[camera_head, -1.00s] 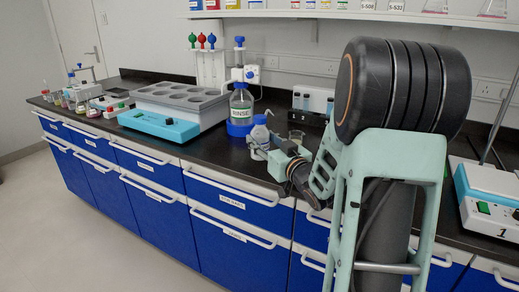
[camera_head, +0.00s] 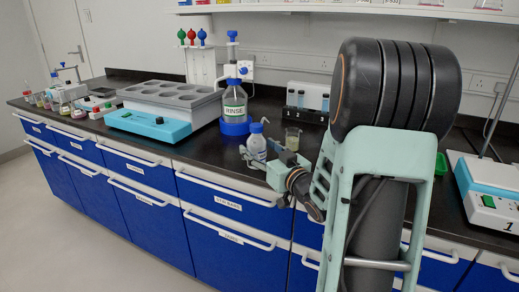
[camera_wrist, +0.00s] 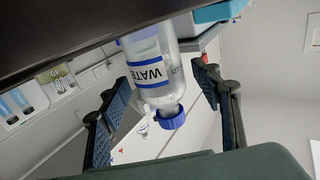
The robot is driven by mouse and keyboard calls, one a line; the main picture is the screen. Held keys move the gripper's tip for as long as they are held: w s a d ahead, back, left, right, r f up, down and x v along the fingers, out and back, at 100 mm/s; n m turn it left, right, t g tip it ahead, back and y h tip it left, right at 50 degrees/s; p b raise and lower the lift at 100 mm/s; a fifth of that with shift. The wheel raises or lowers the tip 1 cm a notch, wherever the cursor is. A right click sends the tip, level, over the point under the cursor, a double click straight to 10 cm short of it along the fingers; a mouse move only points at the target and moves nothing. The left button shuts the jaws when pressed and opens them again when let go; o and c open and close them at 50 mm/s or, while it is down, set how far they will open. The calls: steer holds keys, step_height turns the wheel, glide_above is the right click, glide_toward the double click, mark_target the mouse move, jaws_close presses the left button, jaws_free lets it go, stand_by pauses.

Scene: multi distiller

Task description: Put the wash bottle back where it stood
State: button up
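The wash bottle (camera_head: 256,145) is clear with a blue cap. It is upright on the dark counter near the front edge, right of the large RINSE bottle. In the wrist view the wash bottle (camera_wrist: 150,75) appears upside down, with a label reading WATER; its base meets the dark counter surface. My gripper (camera_head: 259,152) is at the wash bottle, one finger on each side. In the wrist view my gripper (camera_wrist: 165,110) has its fingers spread, with a clear gap between the right finger and the bottle.
The RINSE bottle (camera_head: 235,105) stands in a blue holder close behind left. A small beaker (camera_head: 292,139) stands just right of the wash bottle. A grey multi-well heating unit (camera_head: 165,105) is to the left.

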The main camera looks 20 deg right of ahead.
steer(key=shift+r, duration=0.2)
steer(key=s+p, duration=0.1)
steer(key=s, duration=1.1)
steer(key=shift+d+p, duration=0.3)
steer(key=shift+d, duration=0.15)
